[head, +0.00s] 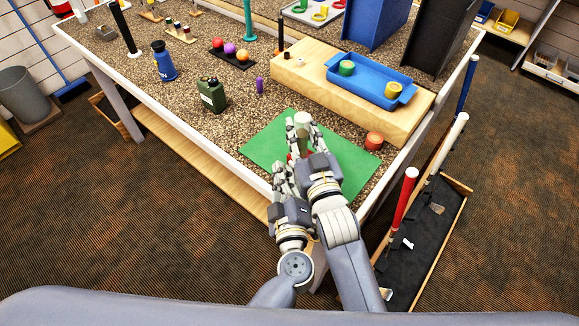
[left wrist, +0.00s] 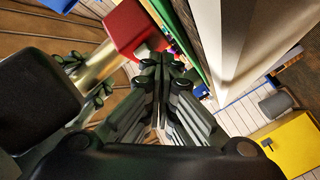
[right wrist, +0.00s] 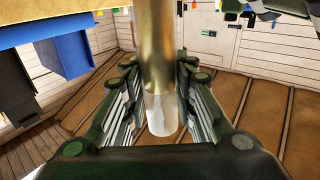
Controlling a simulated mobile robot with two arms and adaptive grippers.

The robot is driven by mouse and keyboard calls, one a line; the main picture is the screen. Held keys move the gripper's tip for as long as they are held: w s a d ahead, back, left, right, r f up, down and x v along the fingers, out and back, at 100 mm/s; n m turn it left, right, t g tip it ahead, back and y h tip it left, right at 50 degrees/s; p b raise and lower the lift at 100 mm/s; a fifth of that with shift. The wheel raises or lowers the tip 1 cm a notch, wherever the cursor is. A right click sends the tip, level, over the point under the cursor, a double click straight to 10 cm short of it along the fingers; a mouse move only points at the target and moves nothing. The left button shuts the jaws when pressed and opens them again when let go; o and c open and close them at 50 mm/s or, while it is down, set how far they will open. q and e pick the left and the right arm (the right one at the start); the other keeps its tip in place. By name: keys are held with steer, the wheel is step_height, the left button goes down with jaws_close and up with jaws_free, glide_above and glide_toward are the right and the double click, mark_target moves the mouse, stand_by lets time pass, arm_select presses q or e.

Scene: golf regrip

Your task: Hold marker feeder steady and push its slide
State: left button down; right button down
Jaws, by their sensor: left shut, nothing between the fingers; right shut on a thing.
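The marker feeder shows as a brass tube with a red block (left wrist: 133,30) at one end in the left wrist view. Its tube (right wrist: 156,50) with a pale, whitish end stands between my right fingers in the right wrist view. My right gripper (head: 303,135) is shut on the feeder over the green mat (head: 262,148), and its fingers hide much of it in the head view. My left gripper (head: 283,174) is shut and empty, near the mat's front edge. In the left wrist view its closed fingertips (left wrist: 163,62) are close to the red block; contact cannot be told.
A wooden block (head: 320,90) carries a blue tray (head: 345,83) behind the mat. A red-brown round object (head: 374,141) is right of my right gripper. A green canister (head: 212,95) and a purple bottle (head: 260,85) stand behind left. Clubs stand in a floor rack (head: 452,205) at right.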

arm_select(q)
steer(key=shift+w+d+r, duration=0.25)
steer(key=shift+d+r, duration=0.1)
steer(key=shift+r, duration=0.05)
steer(key=shift+f, duration=0.1)
arm_select(e)
steer(key=shift+w+d+f, duration=0.15)
steer(key=shift+w, duration=0.1)
arm_select(q)
steer(key=shift+s+a+f, duration=0.3)
steer(key=shift+s+f, duration=0.05)
steer(key=shift+s, duration=0.05)
arm_select(e)
steer(key=shift+w+d+f, duration=0.3)
steer(key=shift+w+d, duration=0.2)
steer(key=shift+w, duration=0.1)
arm_select(q)
steer(key=shift+s+a, duration=0.2)
steer(key=shift+s, duration=0.1)
arm_select(e)
steer(key=shift+d, duration=0.15)
arm_select(q)
steer(key=shift+s+a, duration=0.95)
steer(key=shift+s, duration=0.15)
arm_select(e)
steer(key=shift+s+a, duration=0.25)
steer(key=shift+a, duration=0.05)
